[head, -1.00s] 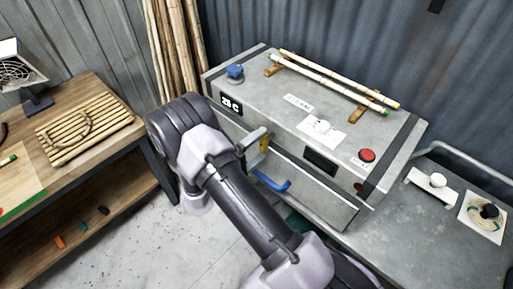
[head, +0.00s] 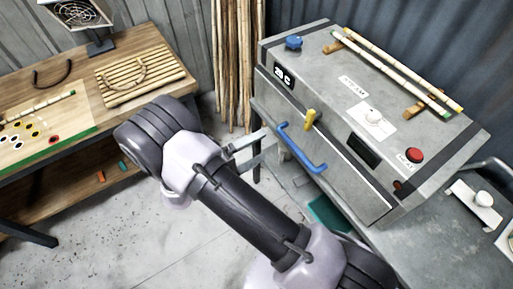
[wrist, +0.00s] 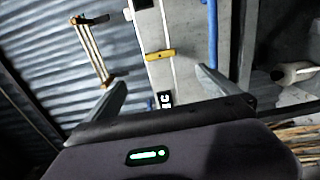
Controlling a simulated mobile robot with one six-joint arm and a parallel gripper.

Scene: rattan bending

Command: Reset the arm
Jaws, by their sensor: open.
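My gripper (head: 252,151) is in front of the left part of the grey steam box (head: 345,160), apart from its blue handle (head: 301,147). In the wrist view my gripper (wrist: 160,85) has its two fingers wide apart with nothing between them. The yellow latch (head: 310,119) on the box front also shows beyond the fingers in the wrist view (wrist: 160,55). The box's front door looks shut. My arm hides part of the floor and the bench below the box.
Two rattan poles (head: 395,72) lie on wooden rests on top of the box, near a blue knob (head: 293,43) and a red button (head: 414,155). A wooden workbench (head: 150,50) with a slatted mat (head: 140,75) stands at left. Upright canes (head: 238,70) lean at the back wall. Open floor lies between.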

